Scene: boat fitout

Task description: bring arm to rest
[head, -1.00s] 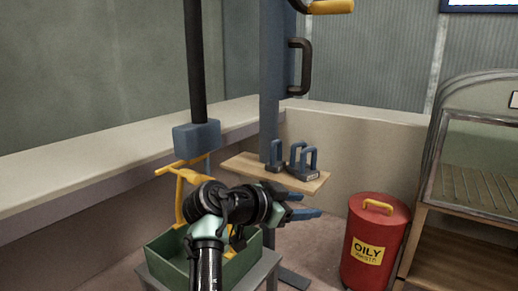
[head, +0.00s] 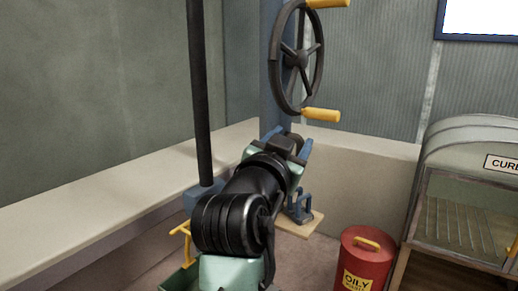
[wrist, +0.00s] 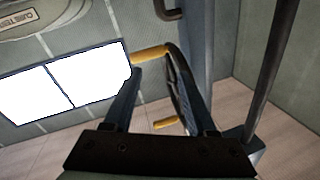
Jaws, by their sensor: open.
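My arm reaches up and away in the head view. My gripper (head: 289,138) has its blue fingers apart, just below the handwheel in the picture. The wrist view shows the two fingers (wrist: 160,80) spread with nothing held between them. The dark handwheel (head: 275,52) with yellow handles (head: 321,115) is on a blue column (head: 270,108). In the wrist view the handwheel (wrist: 172,85) shows edge-on between and beyond the fingers. I cannot tell how far the fingers are from it.
A wooden shelf (head: 307,226) with blue shackle-like pieces (head: 300,205) is partly hidden behind my arm. A red oily-waste bin (head: 366,262) and a curing cabinet (head: 470,165) stand at the right. A dark pole (head: 199,100), yellow-handled item (head: 181,232) and green tray (head: 178,281) are at the left.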

